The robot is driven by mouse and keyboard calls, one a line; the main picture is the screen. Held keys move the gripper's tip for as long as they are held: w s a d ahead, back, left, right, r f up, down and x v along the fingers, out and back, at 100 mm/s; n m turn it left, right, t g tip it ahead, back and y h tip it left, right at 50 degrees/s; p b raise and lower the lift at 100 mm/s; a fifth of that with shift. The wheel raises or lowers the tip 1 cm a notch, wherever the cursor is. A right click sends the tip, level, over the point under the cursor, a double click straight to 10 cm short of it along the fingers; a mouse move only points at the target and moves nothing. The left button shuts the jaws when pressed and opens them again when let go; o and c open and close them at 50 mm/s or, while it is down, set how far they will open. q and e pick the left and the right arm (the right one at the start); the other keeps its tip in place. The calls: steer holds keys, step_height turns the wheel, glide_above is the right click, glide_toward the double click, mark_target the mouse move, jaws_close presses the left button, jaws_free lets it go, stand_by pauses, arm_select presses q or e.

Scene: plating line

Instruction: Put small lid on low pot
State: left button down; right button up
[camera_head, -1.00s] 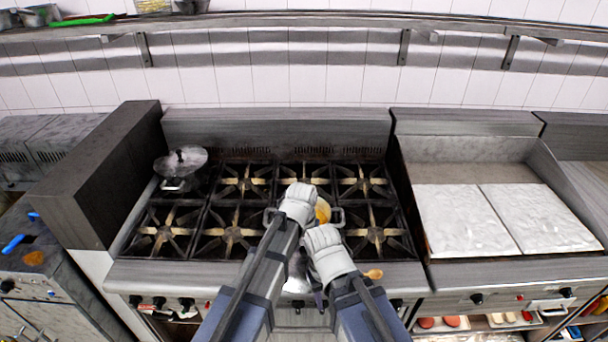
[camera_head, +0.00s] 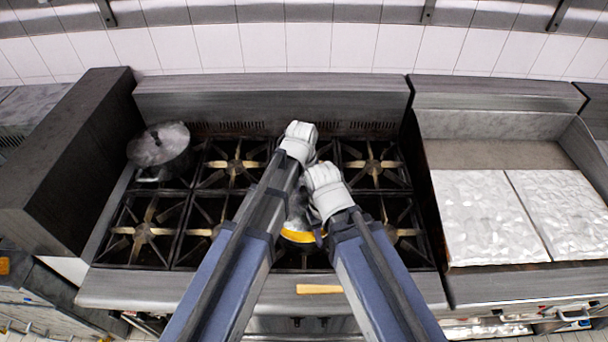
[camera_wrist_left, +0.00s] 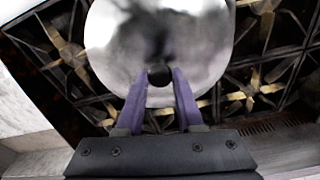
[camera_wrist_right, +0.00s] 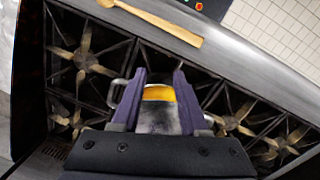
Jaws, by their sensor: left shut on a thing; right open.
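The small lid, a round shiny metal disc (camera_wrist_left: 160,40), is held by its black knob in my left gripper (camera_wrist_left: 160,78). In the head view the lid (camera_head: 299,208) shows between my arms, over the low pot. The low pot (camera_wrist_right: 117,93) stands on a front burner with an orange filling (camera_wrist_right: 159,93). A crescent of that filling (camera_head: 299,237) stays uncovered on the side toward me. I cannot tell whether the lid touches the rim. My right gripper (camera_wrist_right: 160,75) is open above the pot. Both fingertips are largely hidden in the head view.
A larger lidded pot (camera_head: 160,147) stands at the back left of the stove. A wooden spoon (camera_head: 318,289) lies on the front ledge. A griddle (camera_head: 490,157) with two pale slabs is on the right. Several left burners are free.

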mark_target(304, 197)
arm_select(q)
steer(key=shift+w, duration=0.15)
steer(key=shift+s, duration=0.2)
steer(key=shift+f, duration=0.1)
steer(key=shift+w+f+b, duration=0.1)
steer(key=shift+f+b, duration=0.45)
steer(key=shift+b, duration=0.2)
step_height(304, 197, down, 4)
steer(key=b, duration=0.4)
steer(key=shift+f, duration=0.2)
steer(key=shift+f+b, duration=0.35)
steer(key=shift+b, duration=0.2)
jaws_free()
stand_by(0.8)
